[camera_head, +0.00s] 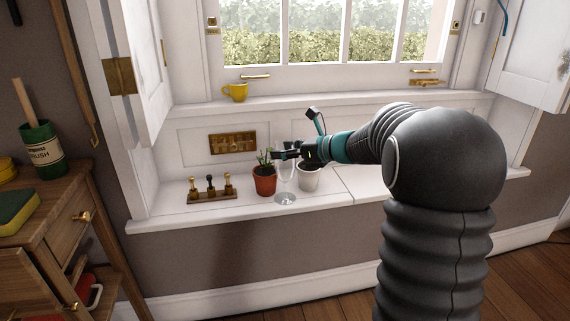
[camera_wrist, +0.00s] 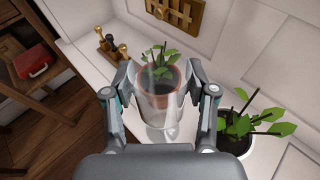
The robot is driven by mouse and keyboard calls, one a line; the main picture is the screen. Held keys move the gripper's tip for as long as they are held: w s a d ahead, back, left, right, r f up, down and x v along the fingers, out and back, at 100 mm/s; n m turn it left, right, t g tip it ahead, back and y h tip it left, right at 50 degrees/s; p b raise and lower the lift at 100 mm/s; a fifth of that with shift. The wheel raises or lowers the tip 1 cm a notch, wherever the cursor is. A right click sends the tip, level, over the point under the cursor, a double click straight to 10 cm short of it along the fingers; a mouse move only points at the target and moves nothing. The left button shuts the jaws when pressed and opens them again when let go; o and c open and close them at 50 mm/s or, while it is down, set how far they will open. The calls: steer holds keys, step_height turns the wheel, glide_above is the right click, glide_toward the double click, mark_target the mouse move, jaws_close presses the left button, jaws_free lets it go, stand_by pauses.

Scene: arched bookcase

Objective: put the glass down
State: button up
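The clear stemmed glass (camera_wrist: 157,112) is between the two fingers of my gripper (camera_wrist: 158,82) in the wrist view, and the fingers appear closed on its bowl. In the head view the glass (camera_head: 285,197) is upright at the front of the white window sill (camera_head: 340,202), with its round foot low over the sill. I cannot tell whether the foot touches the sill. My gripper (camera_head: 283,154) reaches in from the right at bowl height.
A terracotta pot with a plant (camera_head: 264,182) stands just left of and behind the glass. A white pot (camera_head: 308,178) with a plant is close on the right. The sill is clear at the right.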

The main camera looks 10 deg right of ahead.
steer(key=shift+c, duration=0.7)
steer(key=shift+r, duration=0.1)
